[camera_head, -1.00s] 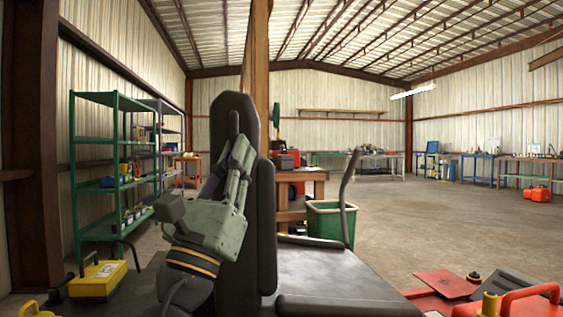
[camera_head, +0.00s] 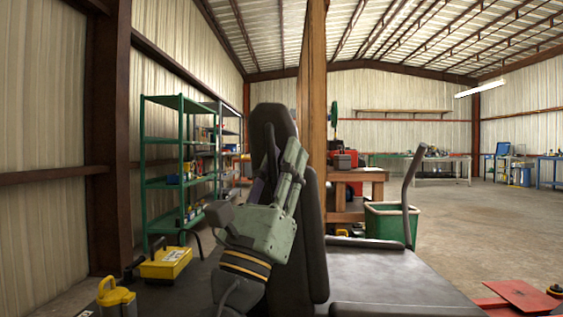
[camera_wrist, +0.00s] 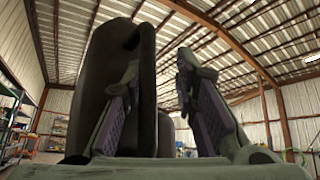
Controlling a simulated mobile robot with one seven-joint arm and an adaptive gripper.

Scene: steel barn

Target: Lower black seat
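The black padded seat stands at centre in the head view, with an upright black backrest (camera_head: 312,240), a tall rounded black pad (camera_head: 270,118) behind it and a flat black cushion (camera_head: 385,275) to the right. My grey-green gripper (camera_head: 280,168) is just in front of the upright pads, fingers pointing up. In the wrist view my gripper (camera_wrist: 160,80) has its fingers apart. A large black pad (camera_wrist: 108,75) stands behind the left finger, and a thin dark upright piece (camera_wrist: 148,90) shows between the fingers. I cannot tell whether the fingers touch it.
A yellow toolbox (camera_head: 165,263) and a yellow lantern-like item (camera_head: 116,300) sit at lower left. Green shelves (camera_head: 165,180) stand behind. A green bin (camera_head: 385,224) is beyond the cushion, and a red object (camera_head: 520,297) is at lower right. Open floor lies right.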

